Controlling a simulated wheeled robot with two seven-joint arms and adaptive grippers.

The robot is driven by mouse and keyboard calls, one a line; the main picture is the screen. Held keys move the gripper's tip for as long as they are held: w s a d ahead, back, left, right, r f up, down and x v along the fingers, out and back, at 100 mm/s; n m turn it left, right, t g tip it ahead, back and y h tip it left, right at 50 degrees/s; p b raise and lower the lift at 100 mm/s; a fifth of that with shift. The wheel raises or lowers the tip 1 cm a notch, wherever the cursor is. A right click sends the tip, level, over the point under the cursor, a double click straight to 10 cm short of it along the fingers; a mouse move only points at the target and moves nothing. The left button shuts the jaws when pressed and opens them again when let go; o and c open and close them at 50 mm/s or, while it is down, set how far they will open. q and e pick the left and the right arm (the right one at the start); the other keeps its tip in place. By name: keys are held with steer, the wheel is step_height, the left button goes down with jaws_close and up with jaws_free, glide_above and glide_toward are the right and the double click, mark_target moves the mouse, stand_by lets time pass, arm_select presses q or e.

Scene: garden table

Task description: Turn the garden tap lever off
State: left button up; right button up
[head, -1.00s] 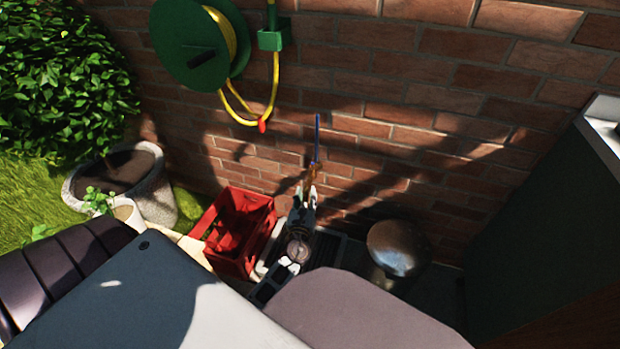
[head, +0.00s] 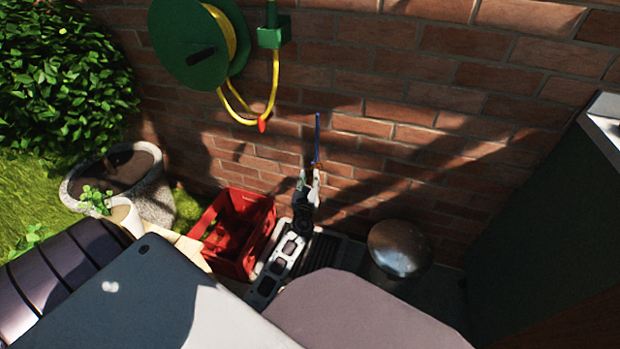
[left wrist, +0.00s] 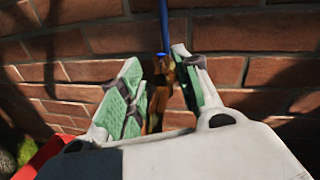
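The garden tap is brass (left wrist: 160,88) with a blue lever (head: 317,138) that stands upright against the brick wall. The lever also shows at the top of the left wrist view (left wrist: 163,25). My left gripper (head: 310,177) is just below the lever in the head view and hides most of the tap body. In the left wrist view its green-padded fingers (left wrist: 156,62) are apart, with the brass body between them and the lever rising beyond. I cannot tell whether either finger touches the tap. My right gripper is not in view.
A red crate (head: 211,216) stands left of the tap, and a rounded metal object (head: 398,248) stands to the right. A green hose reel (head: 180,40) with yellow hose hangs above left. A planter (head: 155,205) is at the left and a dark green cabinet (head: 540,220) at the right.

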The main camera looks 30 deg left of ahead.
arm_select(q)
steer(key=shift+w+a, duration=0.3)
steer(key=shift+w, duration=0.3)
jaws_close()
